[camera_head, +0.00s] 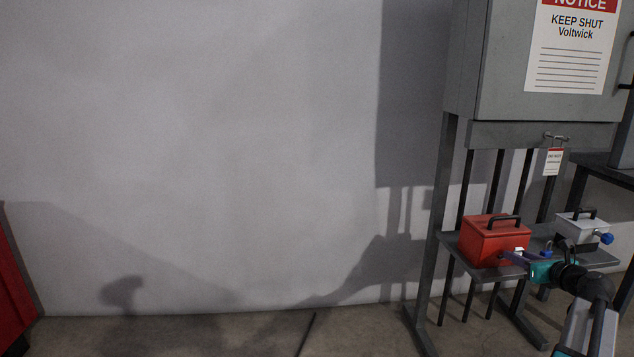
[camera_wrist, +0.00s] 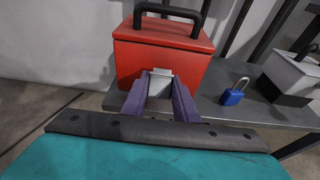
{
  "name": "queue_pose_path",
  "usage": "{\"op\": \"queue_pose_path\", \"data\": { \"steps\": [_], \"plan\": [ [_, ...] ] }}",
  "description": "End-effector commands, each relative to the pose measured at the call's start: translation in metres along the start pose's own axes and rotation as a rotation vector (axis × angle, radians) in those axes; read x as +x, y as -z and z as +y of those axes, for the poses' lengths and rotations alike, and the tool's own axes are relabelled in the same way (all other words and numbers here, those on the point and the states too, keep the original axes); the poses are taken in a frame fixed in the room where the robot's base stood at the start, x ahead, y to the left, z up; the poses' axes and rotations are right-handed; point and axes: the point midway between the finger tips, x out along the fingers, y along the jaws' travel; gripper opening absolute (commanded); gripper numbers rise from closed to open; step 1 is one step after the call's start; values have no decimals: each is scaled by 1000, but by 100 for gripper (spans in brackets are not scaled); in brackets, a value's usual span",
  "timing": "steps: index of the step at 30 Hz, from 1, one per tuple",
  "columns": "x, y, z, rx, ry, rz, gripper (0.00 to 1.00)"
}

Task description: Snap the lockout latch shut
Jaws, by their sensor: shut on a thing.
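The red box (camera_head: 482,238) with a black top handle stands on the grey shelf under the cabinet. It also fills the upper middle of the wrist view (camera_wrist: 135,60). A pale grey latch (camera_wrist: 160,76) is on the front face of the red box. My gripper (camera_wrist: 160,92) has its two purple fingers on either side of this latch and is shut on it. In the head view my gripper (camera_head: 513,257) reaches the red box's front from the right. The latch's lower part and how far it is closed cannot be told.
A blue padlock (camera_wrist: 233,93) stands on the shelf (camera_wrist: 205,108) right of the red box. Farther right is a light grey box (camera_head: 578,226) with a blue part. A grey cabinet (camera_head: 500,60) with a notice hangs above.

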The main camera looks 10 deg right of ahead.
Motion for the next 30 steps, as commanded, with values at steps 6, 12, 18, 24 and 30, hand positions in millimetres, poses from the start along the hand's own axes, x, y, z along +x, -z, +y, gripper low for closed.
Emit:
{"op": "queue_pose_path", "data": {
  "steps": [6, 12, 18, 24, 30],
  "plan": [
    [0, 0, 1, 0, -2, 6, 45],
    [0, 0, 0, 0, -1, 5, 45],
    [-6, -1, 0, 1, 0, 4, 45],
    [-17, -2, 0, 2, 0, 4, 45],
    [-27, -1, 0, 1, 0, 5, 45]
  ]
}}
